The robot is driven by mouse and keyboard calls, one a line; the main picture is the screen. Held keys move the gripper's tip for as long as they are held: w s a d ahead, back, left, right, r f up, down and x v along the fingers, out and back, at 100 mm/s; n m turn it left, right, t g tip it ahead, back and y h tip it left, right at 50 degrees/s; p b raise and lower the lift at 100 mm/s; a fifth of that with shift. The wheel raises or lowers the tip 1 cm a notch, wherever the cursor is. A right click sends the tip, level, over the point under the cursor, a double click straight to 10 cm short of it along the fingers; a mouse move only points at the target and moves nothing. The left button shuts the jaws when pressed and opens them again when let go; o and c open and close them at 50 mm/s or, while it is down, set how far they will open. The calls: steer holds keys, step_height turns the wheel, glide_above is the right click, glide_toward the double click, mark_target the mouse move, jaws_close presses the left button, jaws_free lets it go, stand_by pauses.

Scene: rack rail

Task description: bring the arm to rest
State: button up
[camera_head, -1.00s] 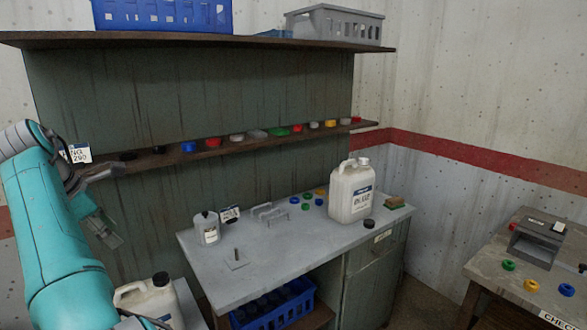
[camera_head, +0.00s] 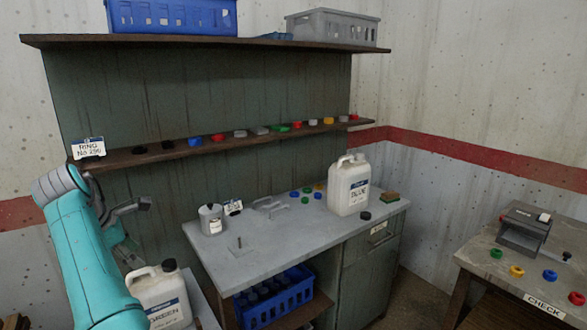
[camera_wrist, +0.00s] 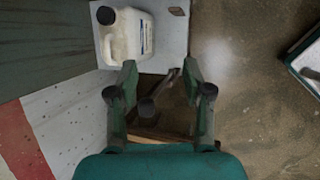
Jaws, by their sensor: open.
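My gripper (camera_wrist: 158,82) is open and empty in the wrist view, its two fingers apart above the floor and the edge of a low grey stand. In the head view my teal arm is at the left, with the gripper (camera_head: 128,228) partly hidden behind the arm, in front of the green back panel. A white jug with a dark cap (camera_wrist: 125,35) stands on the low stand near the left finger. The same jug shows in the head view (camera_head: 160,298).
The grey workbench (camera_head: 270,245) holds a large white jug (camera_head: 347,187), a small bottle (camera_head: 211,219) and several coloured rings. A narrow shelf rail (camera_head: 180,150) with several rings runs behind. A check table (camera_head: 480,250) stands at the right. Floor between them is clear.

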steer(key=w+d+f+m+y, duration=0.1)
steer(key=d+f, duration=0.4)
steer(key=f, duration=0.5)
steer(key=w+d+f+m+t, duration=0.15)
steer(key=d+f, duration=0.35)
steer(key=f, duration=0.6)
steer(key=w+d+f+m+y, duration=0.15)
steer(key=d+f, duration=0.35)
steer(key=f, duration=0.5)
steer(key=s+d+f+m+t, duration=0.1)
steer(key=s+d+f+m, duration=0.2)
steer(key=s+d+f, duration=0.55)
steer(key=s+d+f+m+t, duration=0.1)
steer(key=s+d+f+m, duration=0.2)
steer(key=s+d+f, duration=0.55)
steer(key=s+d+r+m+t+y, duration=0.1)
steer(key=s+d+m+t, duration=0.4)
steer(key=s+d, duration=1.4)
steer(key=s+d+r+m, duration=0.1)
steer(key=s+r+m, duration=0.2)
steer(key=s+r, duration=0.4)
steer(key=s+d+r+m+t+h, duration=0.1)
steer(key=s+d+r+m, duration=0.1)
steer(key=s+r, duration=0.5)
steer(key=s+d+r+m+h, duration=0.1)
steer(key=s+r+m, duration=0.4)
steer(key=r, duration=0.5)
steer(key=s, duration=0.2)
steer(key=shift+s+d, duration=0.25)
steer(key=shift+s, duration=0.15)
